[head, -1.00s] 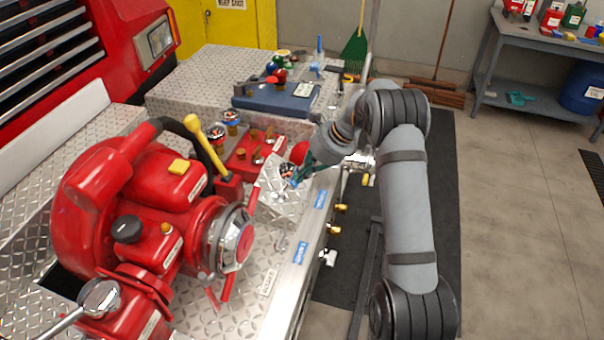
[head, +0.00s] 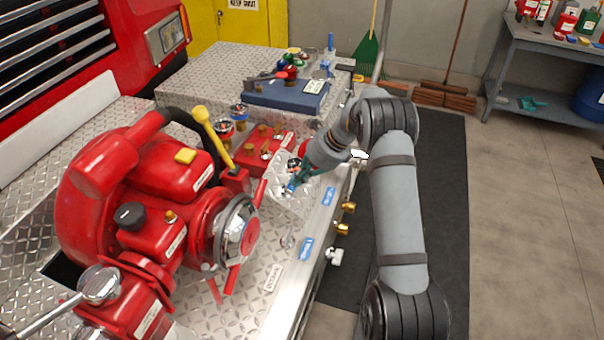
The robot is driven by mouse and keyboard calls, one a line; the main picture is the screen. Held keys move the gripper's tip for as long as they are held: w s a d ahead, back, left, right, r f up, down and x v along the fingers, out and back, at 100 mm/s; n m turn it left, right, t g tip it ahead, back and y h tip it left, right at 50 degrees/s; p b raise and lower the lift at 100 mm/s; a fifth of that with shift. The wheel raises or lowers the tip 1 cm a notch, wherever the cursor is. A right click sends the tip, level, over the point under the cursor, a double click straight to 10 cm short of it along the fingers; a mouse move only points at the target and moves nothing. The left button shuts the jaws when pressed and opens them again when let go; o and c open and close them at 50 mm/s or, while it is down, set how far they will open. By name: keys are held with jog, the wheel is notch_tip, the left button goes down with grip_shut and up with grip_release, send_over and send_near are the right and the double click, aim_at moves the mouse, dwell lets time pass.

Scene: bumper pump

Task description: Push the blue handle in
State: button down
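A small blue piece (head: 292,187), which looks like the blue handle, shows at the silver diamond-plate panel box (head: 287,207) on the bumper, right of the red pump. My gripper (head: 299,183) is at the end of the grey arm, with its dark teal fingers pointing down and left at this piece. The fingertips are at or very near the blue piece. I cannot tell whether they touch it. The gripper is small in view and partly hidden by its own wrist, so its opening does not show clearly.
The red pump (head: 170,200) with a yellow-topped lever (head: 203,118) stands left of the gripper. A blue box (head: 285,97) with items on it lies behind. Brass and white fittings (head: 347,207) stick out from the bumper's front edge.

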jog(key=b+v, duration=0.1)
jog(key=v, duration=1.2)
jog(key=shift+d, duration=0.15)
jog(key=shift+f, duration=0.1)
